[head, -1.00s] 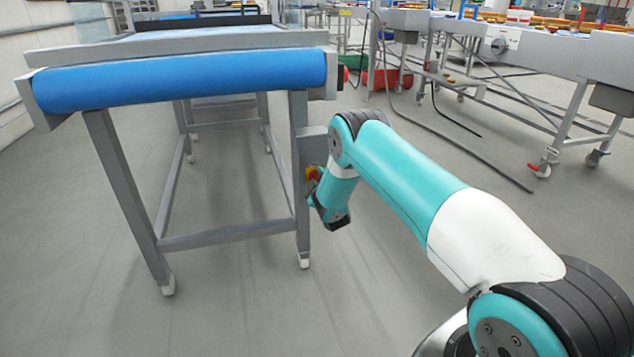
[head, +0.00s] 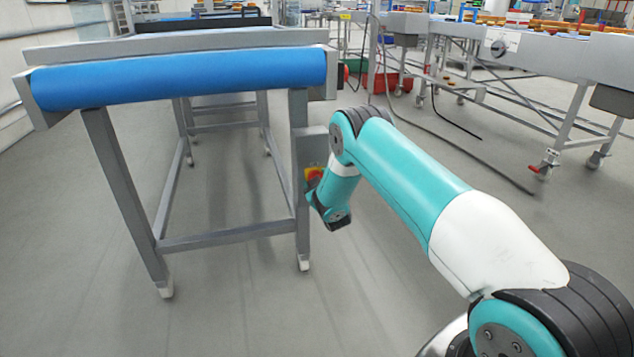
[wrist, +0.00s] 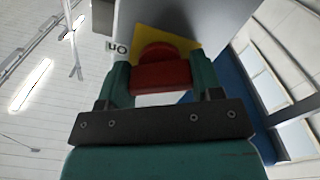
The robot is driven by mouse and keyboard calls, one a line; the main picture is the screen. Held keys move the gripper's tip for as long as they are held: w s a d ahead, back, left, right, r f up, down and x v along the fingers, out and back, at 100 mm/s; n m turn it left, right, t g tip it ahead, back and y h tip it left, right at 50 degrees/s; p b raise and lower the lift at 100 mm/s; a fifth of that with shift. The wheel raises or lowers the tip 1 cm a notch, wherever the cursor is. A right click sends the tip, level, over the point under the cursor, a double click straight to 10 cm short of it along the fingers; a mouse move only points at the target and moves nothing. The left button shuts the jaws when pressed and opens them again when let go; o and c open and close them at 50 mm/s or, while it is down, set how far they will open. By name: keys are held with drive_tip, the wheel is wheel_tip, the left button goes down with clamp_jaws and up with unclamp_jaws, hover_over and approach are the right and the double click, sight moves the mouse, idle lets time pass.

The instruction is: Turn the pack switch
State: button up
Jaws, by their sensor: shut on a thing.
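The pack switch has a red handle (wrist: 160,77) on a yellow plate (wrist: 188,46), fixed to a grey box. In the wrist view my gripper (wrist: 160,82) has its teal fingers on either side of the red handle, shut on it. The handle lies straight across between the fingers. In the head view the switch (head: 314,174) shows small and red and yellow on the table leg, partly hidden by my wrist.
The grey switch box (head: 311,147) is on the right front leg of a conveyor with a blue belt (head: 180,78). Red crates (head: 388,80) and another conveyor (head: 500,45) stand at the back right.

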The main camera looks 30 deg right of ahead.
drive_tip(key=o, duration=0.9)
drive_tip(key=shift+s, duration=0.1)
drive_tip(key=shift+b+v, duration=8.65)
drive_tip(key=shift+b, duration=2.9)
drive_tip(key=shift+r, duration=0.1)
